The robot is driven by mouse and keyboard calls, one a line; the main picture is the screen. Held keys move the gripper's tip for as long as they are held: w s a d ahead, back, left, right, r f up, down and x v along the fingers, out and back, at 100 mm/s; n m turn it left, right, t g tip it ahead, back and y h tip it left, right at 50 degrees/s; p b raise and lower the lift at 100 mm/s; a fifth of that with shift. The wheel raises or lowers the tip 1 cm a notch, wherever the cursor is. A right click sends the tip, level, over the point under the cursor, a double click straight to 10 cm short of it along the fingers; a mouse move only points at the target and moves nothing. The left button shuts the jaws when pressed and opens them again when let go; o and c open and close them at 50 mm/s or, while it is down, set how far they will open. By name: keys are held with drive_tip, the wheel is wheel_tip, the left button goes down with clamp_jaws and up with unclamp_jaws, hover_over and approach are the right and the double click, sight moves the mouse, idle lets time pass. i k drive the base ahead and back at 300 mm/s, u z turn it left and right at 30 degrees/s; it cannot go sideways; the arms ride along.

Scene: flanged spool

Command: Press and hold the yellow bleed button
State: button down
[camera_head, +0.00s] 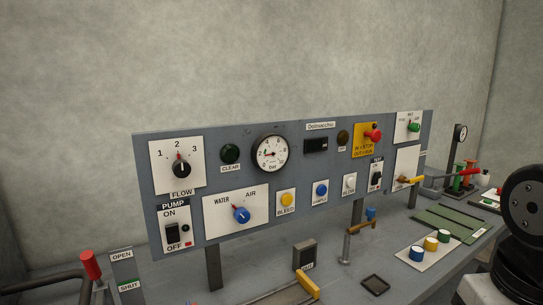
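The yellow bleed button (287,200) is a round yellow cap on a small white plate marked BLEED, low in the middle of the upright grey-blue panel (235,143). It stands clear, with nothing in front of it or touching it. Whether it is pressed in cannot be told at this size. My gripper is not in view. A dark round part of my arm shows at the right edge, well apart from the button.
A blue knob (241,215) is left of the button, a blue button (321,189) right of it, and a gauge (271,153) above. A red stop button (373,136) is further right.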

sight(287, 199)
drive_tip(key=z, duration=1.9)
drive_tip(key=i, duration=1)
drive_tip(key=u, duration=3.45)
